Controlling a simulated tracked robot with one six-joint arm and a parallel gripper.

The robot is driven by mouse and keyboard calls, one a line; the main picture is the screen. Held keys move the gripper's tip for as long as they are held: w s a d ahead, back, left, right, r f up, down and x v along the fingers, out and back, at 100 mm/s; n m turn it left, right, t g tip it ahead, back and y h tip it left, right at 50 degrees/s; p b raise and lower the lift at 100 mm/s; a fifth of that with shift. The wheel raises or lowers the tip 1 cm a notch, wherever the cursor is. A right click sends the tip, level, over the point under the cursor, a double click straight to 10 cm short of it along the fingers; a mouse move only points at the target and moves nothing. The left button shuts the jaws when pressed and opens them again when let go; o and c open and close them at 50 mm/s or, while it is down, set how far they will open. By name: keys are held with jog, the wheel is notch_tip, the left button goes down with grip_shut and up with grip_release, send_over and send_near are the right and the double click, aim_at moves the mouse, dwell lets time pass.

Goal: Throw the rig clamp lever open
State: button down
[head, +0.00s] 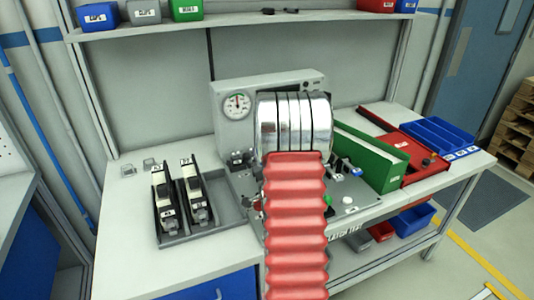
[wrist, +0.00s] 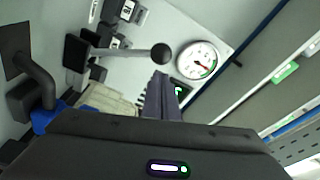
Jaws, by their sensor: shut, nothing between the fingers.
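The test rig (head: 222,88) stands mid-bench, a grey panel with a round gauge (head: 237,106); the gauge also shows in the wrist view (wrist: 197,62). The clamp lever (wrist: 125,51) in the wrist view is a pale rod ending in a black ball knob (wrist: 160,53), with a dark block at its left end. My gripper (wrist: 160,80) is shut and empty, its fingertips just below the knob in the picture; I cannot tell if they touch. In the head view my red-sleeved arm hides the gripper and much of the rig, and I cannot make out the lever.
A grey tray (head: 222,222) with two black holders (head: 172,222) lies left of the rig. A green bin (head: 370,158), a red case (head: 420,158) and a blue bin (head: 440,135) stand to the right. A shelf (head: 240,20) with small bins runs above. The bench's front left is clear.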

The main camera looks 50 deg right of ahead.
jog(key=shift+w+a+f, duration=0.15)
jog(key=shift+w+a, duration=0.15)
jog(key=shift+a, duration=0.35)
jog(key=shift+a, duration=0.1)
notch_tip(320, 180, up, 10)
dwell(0.9)
dwell(0.5)
dwell(0.3)
